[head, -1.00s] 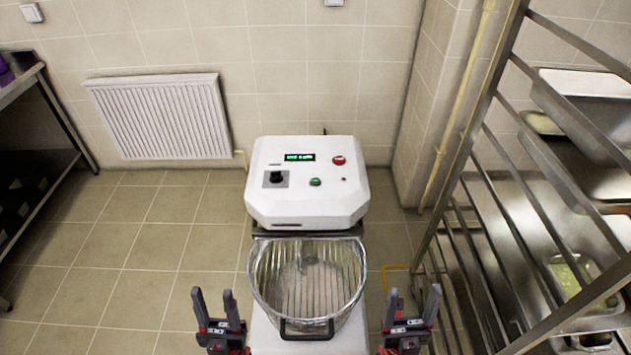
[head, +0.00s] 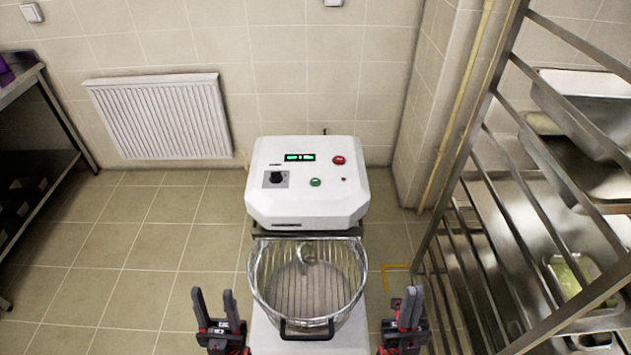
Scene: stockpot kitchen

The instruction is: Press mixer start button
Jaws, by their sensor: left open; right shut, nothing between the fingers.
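The white mixer (head: 300,206) stands upright in the middle of the head view. Its top panel has a green button (head: 315,182), a red button (head: 339,160), a black knob (head: 276,178) and a lit green display (head: 299,157). A wire guard (head: 262,285) surrounds the bowl area at its front, with a curved tool inside. My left gripper (head: 214,303) is open and empty, low and left of the guard. My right gripper (head: 410,303) is shut and empty, low and right of the guard. Both are well apart from the panel buttons.
A metal rack (head: 478,165) with steel pans (head: 588,112) stands close on the right. A dark shelf table (head: 42,160) is at the far left. A radiator (head: 160,117) hangs on the back wall. Tiled floor left of the mixer is clear.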

